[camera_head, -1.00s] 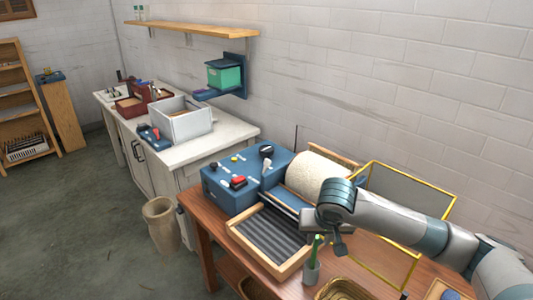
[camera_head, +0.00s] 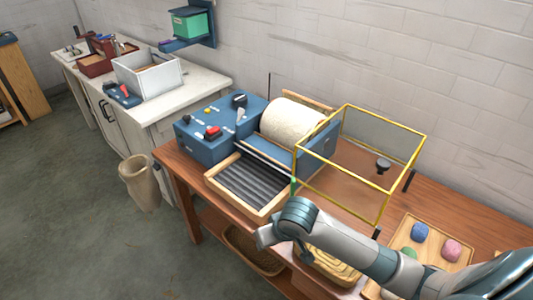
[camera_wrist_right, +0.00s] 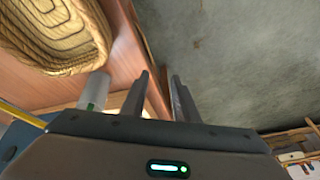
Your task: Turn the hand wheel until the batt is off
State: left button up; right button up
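The blue carding machine (camera_head: 222,130) stands on the wooden table, with the cream batt (camera_head: 292,120) around its drum. A dark round knob on a stem (camera_head: 383,165) shows through the yellow-framed clear guard (camera_head: 384,118) at the machine's right; I cannot tell whether it is the hand wheel. My right gripper (camera_head: 270,236) is low in front of the machine's feed tray, over the table's front edge. In the right wrist view its two fingers (camera_wrist_right: 160,78) are apart with nothing between them. My left gripper is not in view.
The ridged feed tray (camera_head: 250,185) is at the machine's front. A wooden tray (camera_head: 434,241) with coloured wool balls lies at the right. A woven basket (camera_wrist_right: 55,35) and a pale cup (camera_wrist_right: 93,90) are near my right fingers. A bin (camera_head: 140,184) stands on the floor.

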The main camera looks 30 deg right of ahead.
jog(key=s+d+f+g+b, duration=0.1)
jog(key=s+f, duration=0.5)
jog(key=f, duration=0.7)
jog(key=s+d+f+n+h, duration=0.1)
jog(key=s+f, duration=0.6)
jog(key=f, duration=0.7)
jog(key=s+f+g+b, duration=0.1)
jog(key=s+f, duration=0.5)
jog(key=f, duration=0.7)
jog(key=s+f, duration=0.4)
jog(key=s, duration=0.4)
jog(key=s+f+n+g+b, duration=0.1)
jog(key=s+f, duration=0.4)
jog(key=s, duration=0.2)
jog(key=s+f, duration=0.5)
jog(key=s, duration=0.3)
jog(key=shift+s+d+n, duration=0.3)
jog(key=shift+s+d, duration=0.05)
jog(key=shift+d, duration=0.05)
jog(key=shift+o, duration=0.4)
jog(key=shift+a, duration=0.1)
